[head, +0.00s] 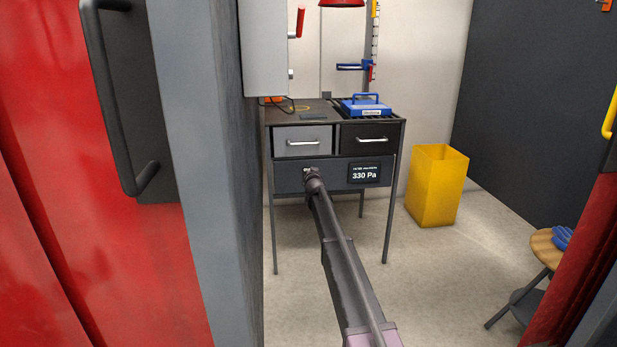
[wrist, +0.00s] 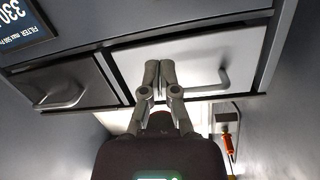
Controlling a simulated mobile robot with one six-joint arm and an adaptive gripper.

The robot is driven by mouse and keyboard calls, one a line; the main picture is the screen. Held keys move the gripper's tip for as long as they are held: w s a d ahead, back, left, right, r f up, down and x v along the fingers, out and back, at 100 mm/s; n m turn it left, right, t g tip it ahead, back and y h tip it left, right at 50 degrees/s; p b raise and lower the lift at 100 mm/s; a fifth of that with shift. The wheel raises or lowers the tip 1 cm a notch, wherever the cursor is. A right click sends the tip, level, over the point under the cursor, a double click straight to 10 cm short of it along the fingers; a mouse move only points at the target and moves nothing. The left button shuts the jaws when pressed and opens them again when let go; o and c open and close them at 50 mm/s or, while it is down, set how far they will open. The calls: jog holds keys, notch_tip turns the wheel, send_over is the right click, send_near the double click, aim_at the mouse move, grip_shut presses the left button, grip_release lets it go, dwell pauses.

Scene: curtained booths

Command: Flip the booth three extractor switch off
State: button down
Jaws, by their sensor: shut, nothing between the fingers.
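A grey wall box (head: 265,48) hangs on the left inside the booth, with a red lever handle (head: 301,22) pointing up on its right side. It may be the extractor switch; no booth number or label shows on it. My arm reaches into the booth toward a dark bench (head: 330,177). My gripper (head: 310,172) is in front of the bench's lower panel in the head view, well below the red lever. In the wrist view, my gripper's fingertips (wrist: 152,66) are together and empty, over the light grey drawer front; contact cannot be told. The lever is not recognisable there.
The bench has a grey drawer (head: 303,141), a black drawer (head: 370,137) and a display (head: 364,173) reading 330 Pa. A blue case (head: 366,106) lies on top. A yellow bin (head: 437,186) stands right. A grey post (head: 216,170) and red curtains (head: 590,265) flank the opening.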

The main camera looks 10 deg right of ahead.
aim_at(309, 162)
jog(key=shift+w, duration=0.1)
jog(key=w, duration=0.6)
jog(key=w+f+b, duration=0.1)
jog(key=w, duration=0.3)
jog(key=shift+d, duration=0.35)
jog(key=shift+s+a+f+b, duration=0.15)
jog(key=shift+s+f+b, duration=0.3)
jog(key=shift+f+b, duration=0.4)
jog(key=shift+s+a+f+b, duration=0.15)
jog(key=shift+s+f+b, duration=0.1)
jog(key=shift+f+b, duration=0.25)
jog(key=shift+s+a+f+b, duration=0.1)
jog(key=shift+s+f+b, duration=0.15)
jog(key=shift+f+b, duration=0.25)
